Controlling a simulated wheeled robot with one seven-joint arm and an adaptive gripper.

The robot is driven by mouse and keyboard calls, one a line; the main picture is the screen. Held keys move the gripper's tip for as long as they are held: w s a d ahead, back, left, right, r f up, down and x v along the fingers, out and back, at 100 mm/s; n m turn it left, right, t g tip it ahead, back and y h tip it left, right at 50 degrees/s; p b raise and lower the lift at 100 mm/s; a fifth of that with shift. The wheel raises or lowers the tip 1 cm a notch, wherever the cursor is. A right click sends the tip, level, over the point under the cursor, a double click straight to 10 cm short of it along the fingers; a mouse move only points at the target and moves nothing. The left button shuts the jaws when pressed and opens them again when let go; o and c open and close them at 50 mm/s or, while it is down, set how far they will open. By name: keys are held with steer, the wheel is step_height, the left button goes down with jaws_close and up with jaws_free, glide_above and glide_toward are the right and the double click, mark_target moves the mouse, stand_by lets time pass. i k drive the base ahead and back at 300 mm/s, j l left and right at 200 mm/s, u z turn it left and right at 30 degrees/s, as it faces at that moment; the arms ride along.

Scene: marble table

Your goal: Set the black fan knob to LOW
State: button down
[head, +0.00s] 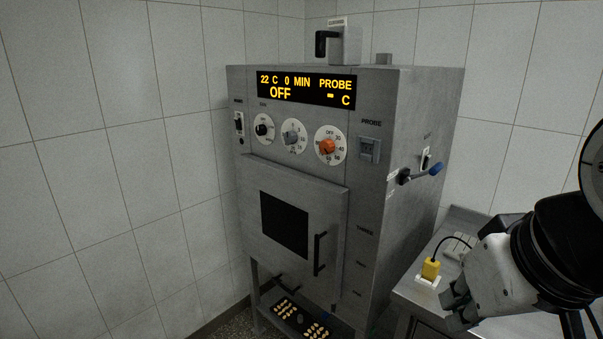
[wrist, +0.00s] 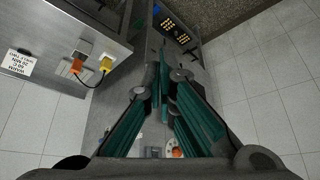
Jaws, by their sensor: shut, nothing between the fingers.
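The black fan knob (head: 262,130) sits on a round white dial at the left of the oven's row of knobs in the head view. Its pointer setting is too small to read. The display (head: 305,90) above reads 22 C, 0 MIN, PROBE, OFF and a dash before C. My gripper (head: 456,305) is low at the right in the head view, well away from the knob and beside the side table. In the wrist view its teal fingers (wrist: 164,62) come together with nothing held. I cannot make out the black knob in the wrist view.
A grey knob (head: 292,136) and an orange knob (head: 327,147) stand right of the fan knob. A blue-tipped lever (head: 435,169) sticks out from the oven's right side. The door handle (head: 319,254) projects in front. A yellow plug (head: 430,268) sits on the side table (head: 412,294).

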mark_target(261, 129)
steer(key=i+j+z, duration=0.2)
steer(key=i+j, duration=0.2)
steer(key=i+j+z, duration=0.25)
steer(key=i+j, duration=0.15)
steer(key=i+j+z, duration=0.2)
steer(key=j, duration=0.45)
steer(key=i+l+z, duration=0.1)
steer(key=i+l, duration=0.05)
steer(key=i, duration=0.05)
